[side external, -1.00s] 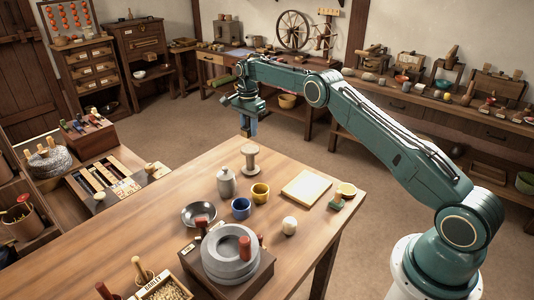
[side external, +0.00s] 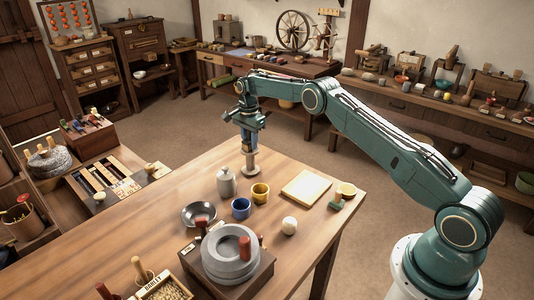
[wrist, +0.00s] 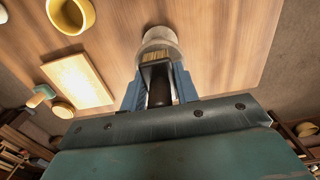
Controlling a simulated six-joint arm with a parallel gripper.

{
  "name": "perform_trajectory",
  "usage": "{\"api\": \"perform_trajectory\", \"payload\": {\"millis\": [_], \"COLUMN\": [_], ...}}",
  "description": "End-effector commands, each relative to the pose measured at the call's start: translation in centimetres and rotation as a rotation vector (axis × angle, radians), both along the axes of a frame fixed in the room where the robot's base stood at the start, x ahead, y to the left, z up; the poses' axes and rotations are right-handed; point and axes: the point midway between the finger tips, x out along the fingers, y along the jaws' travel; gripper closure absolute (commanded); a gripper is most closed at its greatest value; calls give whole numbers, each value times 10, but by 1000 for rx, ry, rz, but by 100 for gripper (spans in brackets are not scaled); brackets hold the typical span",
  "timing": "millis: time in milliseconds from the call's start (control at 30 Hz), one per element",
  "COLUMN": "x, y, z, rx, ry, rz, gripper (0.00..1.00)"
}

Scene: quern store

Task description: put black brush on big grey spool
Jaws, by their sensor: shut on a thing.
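My gripper (side external: 248,140) is shut on the black brush, above the far end of the table. In the wrist view the black brush (wrist: 158,88) sits between the fingers, with its tan bristles pointing away from the gripper. A pale grey spool (side external: 250,168) stands upright on the table directly below my gripper. In the wrist view the spool (wrist: 160,36) shows just beyond the bristles, partly hidden by them. I cannot tell whether the brush touches the spool's top.
Near the spool stand a lidded grey jar (side external: 226,182), a yellow cup (side external: 260,193) and a blue cup (side external: 241,208). A pale board (side external: 306,187) lies to the right. A stone quern (side external: 229,250) stands nearer. The wood right around the spool is clear.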

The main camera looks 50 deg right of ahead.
Motion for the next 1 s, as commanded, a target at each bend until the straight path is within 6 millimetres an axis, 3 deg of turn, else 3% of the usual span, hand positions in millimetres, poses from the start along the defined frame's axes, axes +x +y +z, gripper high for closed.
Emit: {"api": "perform_trajectory", "payload": {"millis": [133,167,233,267,667,1000], "x": [0,0,0,0,0,1], "y": [0,0,0,0,0,0], "z": [-3,-3,-3,-3,0,33], "rx": [0,0,0,0,0,-1], "ry": [0,0,0,0,0,-3], "rz": [0,0,0,0,0,0], "gripper": [92,64,50,48,48,48]}}
